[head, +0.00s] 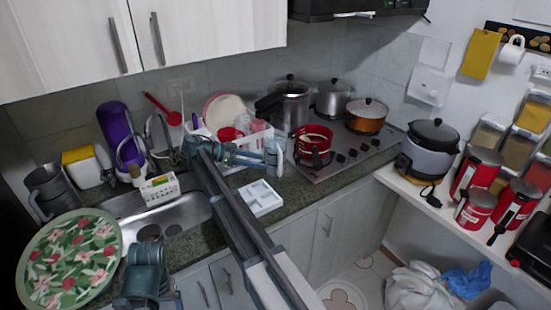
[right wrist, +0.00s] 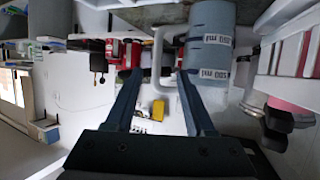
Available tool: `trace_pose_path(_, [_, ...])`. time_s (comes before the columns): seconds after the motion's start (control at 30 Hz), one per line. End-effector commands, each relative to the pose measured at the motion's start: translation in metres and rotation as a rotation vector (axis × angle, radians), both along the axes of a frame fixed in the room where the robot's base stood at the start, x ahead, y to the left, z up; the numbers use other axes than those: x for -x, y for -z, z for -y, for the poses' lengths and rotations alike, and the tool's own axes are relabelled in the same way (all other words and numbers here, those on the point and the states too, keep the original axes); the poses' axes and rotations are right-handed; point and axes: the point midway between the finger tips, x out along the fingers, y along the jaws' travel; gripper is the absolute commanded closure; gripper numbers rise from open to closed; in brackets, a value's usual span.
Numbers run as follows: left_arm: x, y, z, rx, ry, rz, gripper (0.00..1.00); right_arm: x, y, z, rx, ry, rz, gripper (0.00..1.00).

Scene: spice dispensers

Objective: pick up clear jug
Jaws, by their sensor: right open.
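The clear jug (right wrist: 208,45) shows in the right wrist view as a bluish, see-through cylinder with white volume marks. Its pale handle (right wrist: 160,62) comes down between the fingertips of my right gripper (right wrist: 158,76). The fingers are open on either side of the handle, with gaps showing. In the head view my right gripper (head: 250,157) reaches to the right towards the small jug (head: 274,153) by the dish rack. Teal parts of my left arm show at the bottom left, but its jaws cannot be made out.
A white dish rack (head: 228,134) with cups and plates stands behind the jug. A white divided tray (head: 260,198) lies on the counter below. The sink (head: 185,215) is left, and the stove (head: 345,160) with pots is right.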

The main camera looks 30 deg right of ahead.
Motion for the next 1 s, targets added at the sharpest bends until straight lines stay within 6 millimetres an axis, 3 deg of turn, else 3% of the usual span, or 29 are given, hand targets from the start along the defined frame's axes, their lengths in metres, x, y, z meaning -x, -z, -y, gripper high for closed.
trace_pose_path(0.1, [0.0, 0.014, 0.0, 0.0, 0.0, 0.0, 0.16, 0.009, 0.014, 0.023, 0.0, 0.003, -0.001, 0.46])
trace_pose_path(0.3, [0.0, 0.024, 0.0, 0.0, 0.0, 0.0, 0.16, 0.017, 0.024, 0.05, 0.0, 0.001, 0.0, 0.46])
trace_pose_path(0.77, [0.0, 0.027, 0.0, 0.0, 0.0, 0.0, 0.16, 0.023, 0.027, 0.066, 0.0, 0.001, 0.0, 0.46])
trace_pose_path(1.0, [0.0, 0.035, 0.0, 0.0, 0.0, 0.0, 0.16, 0.037, 0.035, 0.095, 0.0, 0.002, -0.001, 0.46])
